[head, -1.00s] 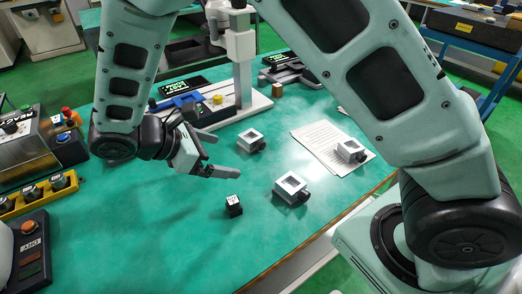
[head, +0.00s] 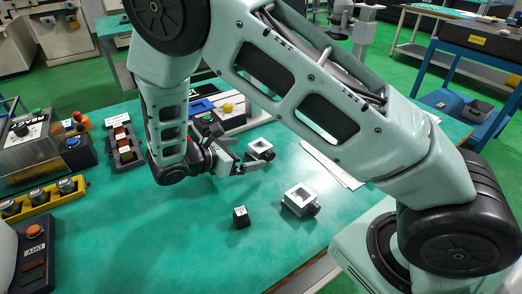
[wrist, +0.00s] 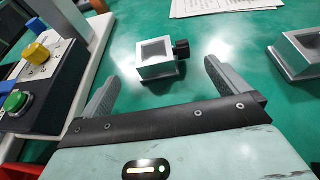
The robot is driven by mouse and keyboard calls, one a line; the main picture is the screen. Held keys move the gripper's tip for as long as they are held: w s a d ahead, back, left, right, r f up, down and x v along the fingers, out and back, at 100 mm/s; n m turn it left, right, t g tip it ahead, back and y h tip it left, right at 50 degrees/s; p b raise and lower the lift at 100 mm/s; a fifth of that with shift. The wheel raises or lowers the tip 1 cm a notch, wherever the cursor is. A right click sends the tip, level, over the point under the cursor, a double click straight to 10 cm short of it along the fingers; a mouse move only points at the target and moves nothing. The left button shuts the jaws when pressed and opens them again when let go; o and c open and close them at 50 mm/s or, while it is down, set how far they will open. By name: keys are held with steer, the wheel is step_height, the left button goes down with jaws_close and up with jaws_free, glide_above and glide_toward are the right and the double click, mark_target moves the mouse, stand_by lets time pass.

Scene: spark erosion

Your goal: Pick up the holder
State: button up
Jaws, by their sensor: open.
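A grey square holder (head: 261,149) with a recessed top and a black knob on one side sits on the green table. In the wrist view this holder (wrist: 157,62) lies just ahead of my gripper, roughly between the lines of its two fingers. My gripper (head: 243,163) is open and empty, low over the table beside the holder. In the wrist view its fingers (wrist: 162,76) are spread wide, with the holder a little beyond the tips. A second similar holder (head: 299,198) sits nearer the front; it shows at the right edge of the wrist view (wrist: 300,52).
A small black block (head: 241,217) with a white label stands left of the second holder. A control box with a green button (wrist: 15,103) and yellow knob stands close on the gripper's left. Paper sheets (head: 330,163) lie behind my arm.

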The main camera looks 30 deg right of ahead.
mark_target(255, 152)
steer(key=x, duration=0.5)
steer(key=shift+s+d+f, duration=0.15)
steer(key=shift+d+f, duration=0.05)
steer(key=shift+d, duration=0.15)
steer(key=c, duration=1.2)
